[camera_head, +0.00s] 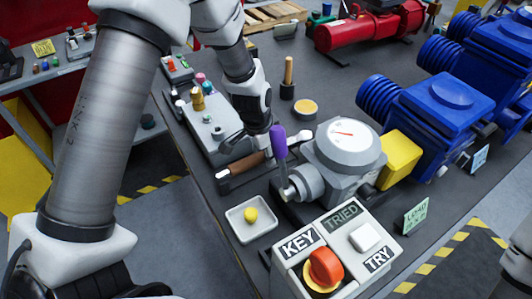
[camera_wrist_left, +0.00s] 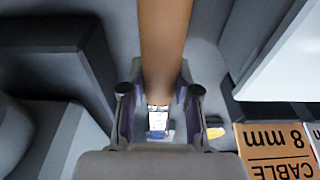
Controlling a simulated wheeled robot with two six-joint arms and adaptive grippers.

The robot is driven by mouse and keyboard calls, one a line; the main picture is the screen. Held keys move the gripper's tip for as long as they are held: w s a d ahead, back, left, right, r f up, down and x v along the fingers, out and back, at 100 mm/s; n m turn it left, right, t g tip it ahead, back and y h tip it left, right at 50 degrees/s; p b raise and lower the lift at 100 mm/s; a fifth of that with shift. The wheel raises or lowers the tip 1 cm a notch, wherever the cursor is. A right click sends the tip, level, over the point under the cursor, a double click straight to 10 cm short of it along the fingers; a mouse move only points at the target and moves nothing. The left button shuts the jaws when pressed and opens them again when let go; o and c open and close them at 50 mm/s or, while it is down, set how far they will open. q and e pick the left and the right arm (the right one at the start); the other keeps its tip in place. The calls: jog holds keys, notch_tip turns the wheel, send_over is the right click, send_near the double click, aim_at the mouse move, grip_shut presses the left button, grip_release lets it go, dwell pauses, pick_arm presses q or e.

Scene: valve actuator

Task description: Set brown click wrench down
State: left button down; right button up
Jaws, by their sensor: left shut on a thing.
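The brown click wrench (camera_head: 246,162) is held low over the bench, between the grey control box and the valve actuator. Its brown handle runs slantwise, with a pale end at the lower left. My left gripper (camera_head: 256,146) is shut around the handle. In the left wrist view the brown handle (camera_wrist_left: 165,45) passes between the two fingers, with a small silvery piece below it. A dark strip lies just under the wrench; I cannot tell whether they touch. My right gripper is not in view.
The actuator with a white dial (camera_head: 342,143) and purple-handled lever (camera_head: 279,143) stands close right of the wrench. A white tray with a yellow ball (camera_head: 250,215) lies in front. The KEY/TRY box (camera_head: 320,255) is nearest. A cable sign (camera_wrist_left: 275,150) shows in the wrist view.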

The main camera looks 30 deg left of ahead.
aim_at(259, 154)
pick_arm(q)
jog(key=shift+f+b, duration=0.55)
jog(key=shift+f, duration=0.2)
jog(key=c, duration=0.8)
grip_release()
jog(key=shift+r, duration=0.1)
jog(key=shift+o, duration=0.2)
jog(key=shift+r, duration=0.4)
jog(key=r, duration=0.3)
jog(key=s+r, duration=0.1)
jog(key=r, duration=0.3)
jog(key=a+r, duration=0.1)
jog(key=r, duration=0.3)
jog(key=shift+s, duration=0.4)
